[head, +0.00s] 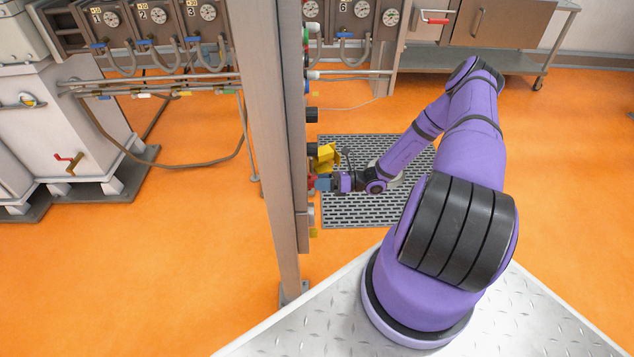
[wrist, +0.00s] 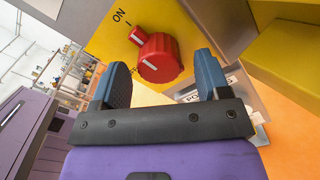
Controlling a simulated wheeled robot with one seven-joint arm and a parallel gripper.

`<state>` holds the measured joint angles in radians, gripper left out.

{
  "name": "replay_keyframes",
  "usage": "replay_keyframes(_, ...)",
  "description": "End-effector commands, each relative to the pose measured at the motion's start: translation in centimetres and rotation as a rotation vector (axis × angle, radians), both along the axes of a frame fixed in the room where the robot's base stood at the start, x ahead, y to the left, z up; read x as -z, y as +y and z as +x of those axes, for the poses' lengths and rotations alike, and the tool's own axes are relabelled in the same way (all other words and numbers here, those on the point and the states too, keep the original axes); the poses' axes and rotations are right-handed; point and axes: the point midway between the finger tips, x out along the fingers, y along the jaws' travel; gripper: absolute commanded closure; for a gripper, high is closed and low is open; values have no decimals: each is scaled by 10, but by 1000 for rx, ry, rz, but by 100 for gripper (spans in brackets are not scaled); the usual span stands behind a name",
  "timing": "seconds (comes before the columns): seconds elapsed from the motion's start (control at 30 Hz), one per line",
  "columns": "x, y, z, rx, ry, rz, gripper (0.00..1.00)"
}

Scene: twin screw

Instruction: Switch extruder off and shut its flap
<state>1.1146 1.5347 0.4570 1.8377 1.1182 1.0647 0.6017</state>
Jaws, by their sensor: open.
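A red rotary switch (wrist: 160,62) sits on a yellow plate in the wrist view. Its white-marked handle points up and left toward the "ON I" lettering. My gripper (wrist: 167,82) is open, with one blue finger on each side of the switch in the picture; I cannot tell whether they touch it. In the head view my gripper (head: 322,183) is at the post's right side. The yellow flap (head: 326,158) stands out from the post just above my gripper, apparently open. Yellow flap surfaces (wrist: 288,62) also fill the right of the wrist view.
A tall grey post (head: 268,120) carries several coloured controls along its right edge. A metal floor grate (head: 350,212) lies below my arm. Panels with gauges (head: 150,25) stand at the back, and a metal cart (head: 500,30) stands back right. Orange floor is open at right.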

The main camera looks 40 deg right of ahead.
Motion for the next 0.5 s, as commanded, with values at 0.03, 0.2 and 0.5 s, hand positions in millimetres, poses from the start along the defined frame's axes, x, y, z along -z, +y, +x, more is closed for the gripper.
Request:
replay_keyframes(0.03,0,4,3,-1,0,0,31)
replay_keyframes(0.2,0,10,7,-1,-1,0,31)
replay_keyframes(0.5,0,11,7,0,-1,-1,40)
